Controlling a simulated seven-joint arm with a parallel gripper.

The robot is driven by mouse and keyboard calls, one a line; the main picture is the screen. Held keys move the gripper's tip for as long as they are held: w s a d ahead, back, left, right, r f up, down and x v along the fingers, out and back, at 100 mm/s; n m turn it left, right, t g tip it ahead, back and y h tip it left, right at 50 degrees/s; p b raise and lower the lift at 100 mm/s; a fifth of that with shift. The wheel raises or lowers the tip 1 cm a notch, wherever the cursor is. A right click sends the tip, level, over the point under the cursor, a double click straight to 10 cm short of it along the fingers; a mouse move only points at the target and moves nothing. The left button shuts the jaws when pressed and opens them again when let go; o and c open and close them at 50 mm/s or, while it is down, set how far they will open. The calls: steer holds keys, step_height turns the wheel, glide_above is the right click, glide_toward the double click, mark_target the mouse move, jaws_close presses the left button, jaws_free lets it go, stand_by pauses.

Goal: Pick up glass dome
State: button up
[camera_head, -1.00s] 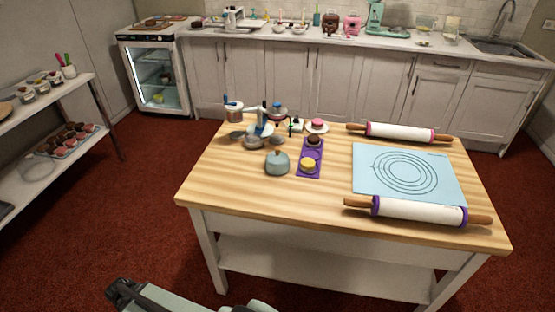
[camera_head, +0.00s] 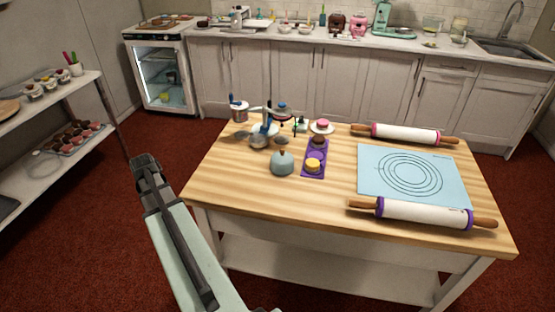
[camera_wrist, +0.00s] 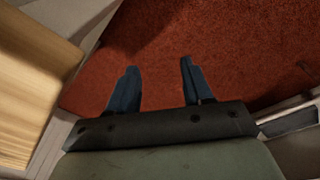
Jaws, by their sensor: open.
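A clear, glass-like rounded shape (camera_head: 42,163) rests on the lower shelf at the left in the head view; it is faint, and I cannot be sure it is the glass dome. A grey-blue opaque-looking dome with a small brown knob (camera_head: 282,163) stands upright on the wooden table. My gripper (camera_wrist: 158,66) is open and empty in the wrist view, with its two dark blue fingers apart above the red floor. It is away from both dome shapes, and neither shows in the wrist view.
The wooden table (camera_head: 235,188) holds a purple tray (camera_head: 314,172), a blue mat (camera_head: 375,185) and two rolling pins. A white shelf (camera_head: 45,182) with cupcakes stands at the left. Red floor (camera_head: 120,240) lies open between shelf and table. The table edge (camera_wrist: 50,95) shows in the wrist view.

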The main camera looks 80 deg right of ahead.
steer(key=s+d+r, duration=0.2)
steer(key=d+r, duration=0.2)
steer(key=s+d+r+m+h, duration=0.1)
steer(key=s+d+r, duration=0.2)
steer(key=r, duration=0.1)
steer(key=s+d+r+m, duration=0.1)
steer(key=s+d+r, duration=0.2)
steer(key=d+r, duration=0.1)
steer(key=shift+d+t, duration=0.3)
steer(key=shift+d, duration=0.05)
steer(key=s+d+r+m+h, duration=0.1)
steer(key=s+d+r, duration=0.2)
steer(key=s, duration=0.4)
steer(key=s+d+r+m, duration=0.2)
steer(key=s+d+r, duration=0.15)
steer(key=s, duration=0.45)
steer(key=m+h, duration=0.1)
steer(key=m, duration=0.2)
glide_toward(283, 149)
steer(key=shift+x, duration=4.7)
steer(key=shift+w+a, duration=0.1)
jaws_close()
